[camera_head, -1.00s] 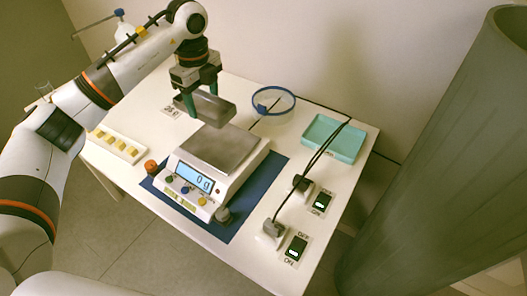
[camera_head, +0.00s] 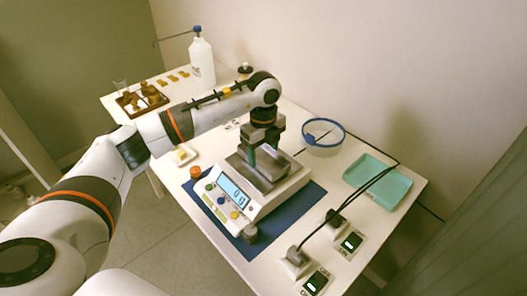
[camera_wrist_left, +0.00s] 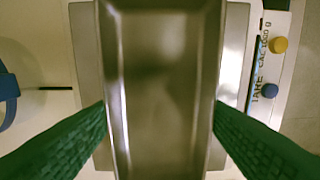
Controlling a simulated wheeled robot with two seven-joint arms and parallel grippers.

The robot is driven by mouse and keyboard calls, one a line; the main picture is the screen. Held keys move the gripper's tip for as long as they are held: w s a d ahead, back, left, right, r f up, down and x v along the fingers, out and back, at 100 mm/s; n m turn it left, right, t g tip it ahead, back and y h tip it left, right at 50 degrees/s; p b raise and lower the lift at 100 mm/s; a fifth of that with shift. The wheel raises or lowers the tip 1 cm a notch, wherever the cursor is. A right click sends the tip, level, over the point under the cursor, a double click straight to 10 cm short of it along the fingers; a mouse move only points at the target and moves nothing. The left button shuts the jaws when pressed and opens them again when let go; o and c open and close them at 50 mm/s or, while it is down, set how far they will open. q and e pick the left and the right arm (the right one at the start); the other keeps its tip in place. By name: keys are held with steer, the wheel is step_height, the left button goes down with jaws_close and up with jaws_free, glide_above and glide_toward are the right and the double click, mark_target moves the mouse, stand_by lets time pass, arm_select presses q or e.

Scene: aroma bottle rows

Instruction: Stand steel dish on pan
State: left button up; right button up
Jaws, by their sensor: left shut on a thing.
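My left gripper (camera_head: 264,158) is shut on the steel dish (camera_head: 268,171), a long shallow metal tray. The dish is over the square steel pan (camera_head: 239,167) of the white scale (camera_head: 262,202). In the left wrist view the dish (camera_wrist_left: 160,90) runs lengthwise between the two green fingers, with the pan (camera_wrist_left: 235,60) showing on both sides beneath it. I cannot tell whether the dish touches the pan. The scale display (camera_head: 233,190) seems to read 0 g. My right gripper is not in view.
The scale stands on a blue mat (camera_head: 291,220). A blue-rimmed clear bowl (camera_head: 323,133) and a teal tray (camera_head: 377,182) are behind and right. Two switches with black cables (camera_head: 362,192) are at front right. A side table holds a white bottle (camera_head: 202,60) and a wooden rack.

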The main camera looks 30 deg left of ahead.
mark_target(263, 160)
arm_select(q)
steer(key=shift+f, duration=0.15)
steer(key=shift+f, duration=0.1)
steer(key=o, duration=1)
steer(key=shift+r, duration=0.3)
step_height(263, 160, up, 12)
steer(key=shift+f+b, duration=0.15)
steer(key=shift+b, duration=0.2)
steer(key=shift+f, duration=0.1)
